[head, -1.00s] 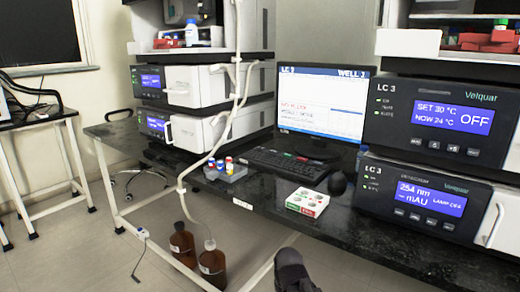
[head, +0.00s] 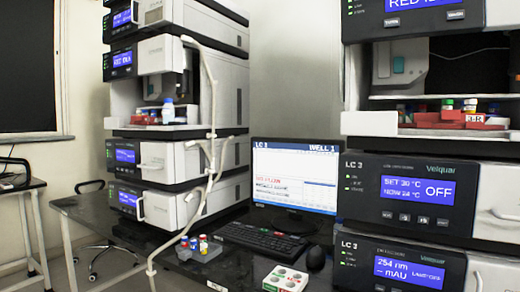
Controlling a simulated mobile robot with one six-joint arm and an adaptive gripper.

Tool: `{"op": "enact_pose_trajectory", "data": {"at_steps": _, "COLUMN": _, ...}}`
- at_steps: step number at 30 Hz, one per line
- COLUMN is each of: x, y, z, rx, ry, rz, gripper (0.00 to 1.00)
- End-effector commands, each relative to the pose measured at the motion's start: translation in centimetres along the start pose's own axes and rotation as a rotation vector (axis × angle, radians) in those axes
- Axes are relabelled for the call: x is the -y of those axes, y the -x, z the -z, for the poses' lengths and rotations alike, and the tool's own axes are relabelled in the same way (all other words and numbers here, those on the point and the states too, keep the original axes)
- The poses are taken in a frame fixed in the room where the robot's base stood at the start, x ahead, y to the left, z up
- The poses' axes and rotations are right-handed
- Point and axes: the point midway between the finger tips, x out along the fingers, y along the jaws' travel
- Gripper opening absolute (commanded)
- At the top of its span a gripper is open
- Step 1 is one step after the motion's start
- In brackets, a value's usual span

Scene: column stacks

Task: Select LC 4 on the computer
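The computer monitor (head: 294,175) stands on the dark bench in the middle of the head view. Its screen header reads "LC 3" at the left and "WELL 1" at the right. The smaller text below is too blurred to read. A black keyboard (head: 262,238) lies in front of the monitor, and a dark mouse (head: 315,258) sits to its right. A white box with round buttons (head: 285,279) is at the bottom edge, partly cut off. My gripper is not in view.
Instrument stacks stand on both sides: the left stack (head: 180,170) and the right stack, whose "LC 3" unit (head: 440,160) shows "SET 30 °C, OFF". A grey rack with coloured vials (head: 200,248) sits left of the keyboard. A white tube hangs down the left stack.

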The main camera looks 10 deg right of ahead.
Motion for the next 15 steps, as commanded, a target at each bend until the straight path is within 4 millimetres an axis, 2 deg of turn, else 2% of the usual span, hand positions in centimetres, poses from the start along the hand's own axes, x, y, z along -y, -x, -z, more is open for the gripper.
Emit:
{"op": "enact_pose_trajectory", "data": {"at_steps": 11, "x": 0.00, "y": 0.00, "z": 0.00, "rx": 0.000, "ry": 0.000, "rz": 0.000, "gripper": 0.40}}
{"op": "enact_pose_trajectory", "data": {"at_steps": 14, "x": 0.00, "y": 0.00, "z": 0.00, "rx": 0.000, "ry": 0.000, "rz": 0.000, "gripper": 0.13}}
{"op": "enact_pose_trajectory", "data": {"at_steps": 15, "x": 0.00, "y": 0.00, "z": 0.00, "rx": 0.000, "ry": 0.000, "rz": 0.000, "gripper": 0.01}}
